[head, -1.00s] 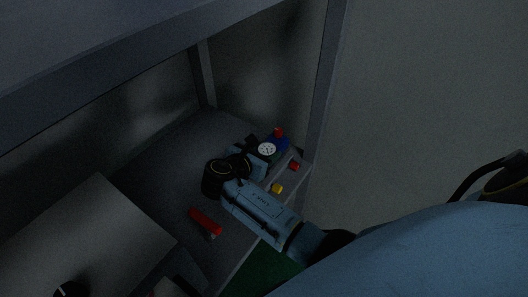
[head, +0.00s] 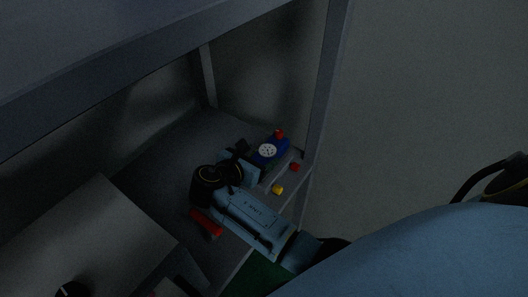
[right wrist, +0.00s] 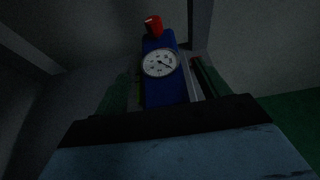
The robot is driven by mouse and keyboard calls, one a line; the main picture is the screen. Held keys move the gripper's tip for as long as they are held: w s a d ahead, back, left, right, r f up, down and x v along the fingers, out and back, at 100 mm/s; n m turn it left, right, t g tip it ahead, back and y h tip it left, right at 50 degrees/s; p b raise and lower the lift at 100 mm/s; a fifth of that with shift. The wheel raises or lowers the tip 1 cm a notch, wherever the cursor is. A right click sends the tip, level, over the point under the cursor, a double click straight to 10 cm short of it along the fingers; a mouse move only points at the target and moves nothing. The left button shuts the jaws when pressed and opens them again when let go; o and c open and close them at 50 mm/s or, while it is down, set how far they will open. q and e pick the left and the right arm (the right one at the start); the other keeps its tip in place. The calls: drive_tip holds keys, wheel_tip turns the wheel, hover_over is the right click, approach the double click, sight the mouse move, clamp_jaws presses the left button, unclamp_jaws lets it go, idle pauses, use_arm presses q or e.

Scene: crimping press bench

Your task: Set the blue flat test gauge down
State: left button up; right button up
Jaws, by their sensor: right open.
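The blue flat test gauge (head: 282,144) lies on the grey shelf near its right end, with a white dial face and a red knob. In the right wrist view the gauge (right wrist: 166,90) is straight ahead, its dial facing me and its red knob at the far end. My right gripper (head: 257,155) is open at the near left end of the gauge. The dark body of the gripper hides the gauge's near end in the wrist view, and I cannot tell whether a finger touches it. My left gripper is not in view.
A yellow piece (head: 277,189) and a small red piece (head: 294,167) lie by the shelf's front edge. A red-handled object (head: 206,222) lies below my right wrist, partly hidden. A grey post (head: 325,85) stands right of the gauge. A grey box-like housing (head: 95,235) fills the lower left.

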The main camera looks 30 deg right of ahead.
drive_tip(key=v, duration=0.8)
drive_tip(key=shift+a, duration=0.2)
drive_tip(key=shift+s, duration=0.1)
